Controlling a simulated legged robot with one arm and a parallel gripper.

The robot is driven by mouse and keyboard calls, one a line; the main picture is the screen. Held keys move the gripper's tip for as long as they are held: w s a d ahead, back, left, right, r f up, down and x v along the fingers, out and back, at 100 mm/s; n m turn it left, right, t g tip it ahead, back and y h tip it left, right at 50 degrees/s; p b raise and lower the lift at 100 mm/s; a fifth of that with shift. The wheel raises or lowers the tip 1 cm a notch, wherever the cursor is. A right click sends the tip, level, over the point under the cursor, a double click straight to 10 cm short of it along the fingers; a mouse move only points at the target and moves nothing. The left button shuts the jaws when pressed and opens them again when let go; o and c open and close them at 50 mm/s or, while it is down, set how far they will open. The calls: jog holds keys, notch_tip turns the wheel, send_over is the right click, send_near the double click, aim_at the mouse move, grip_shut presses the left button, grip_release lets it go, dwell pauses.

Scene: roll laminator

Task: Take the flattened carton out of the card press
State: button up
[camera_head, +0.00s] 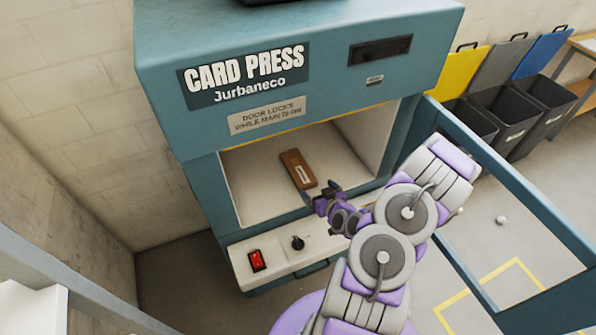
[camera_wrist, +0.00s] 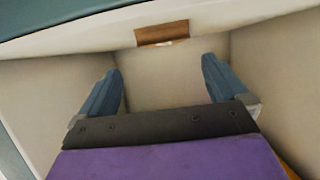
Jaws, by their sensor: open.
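The teal card press (camera_head: 165,80) stands with its door (camera_head: 515,185) swung open to the right. The flattened carton (camera_head: 297,169), a thin brown slab with a pale label, lies on the floor of the pale chamber (camera_head: 255,200). My gripper (camera_head: 322,195) is at the chamber opening, just in front of the carton's near end and apart from it. In the wrist view the carton (camera_wrist: 162,33) shows ahead, beyond the two blue-grey fingers. The fingers (camera_wrist: 162,88) are spread with nothing between them.
A control panel below the opening has a red switch (camera_head: 256,260) and a black knob (camera_head: 298,243). Chamber walls stand on both sides of my gripper. Bins with yellow, grey and blue lids (camera_head: 499,108) stand at the right.

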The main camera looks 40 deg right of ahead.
aim_at(304, 177)
jog(key=b+x, duration=0.1)
jog(key=x, duration=0.4)
jog(key=shift+w+f, duration=0.1)
jog(key=shift+w, duration=0.15)
jog(key=shift+a+b+x, duration=0.2)
jog(key=shift+b+x, duration=0.5)
jog(key=shift+x, duration=0.5)
jog(key=shift+a+b+x, duration=0.15)
jog(key=shift+b+x, duration=0.5)
jog(key=shift+x, duration=0.5)
jog(key=shift+w+d, duration=0.15)
jog(key=shift+w, duration=0.25)
jog(key=c, duration=0.9)
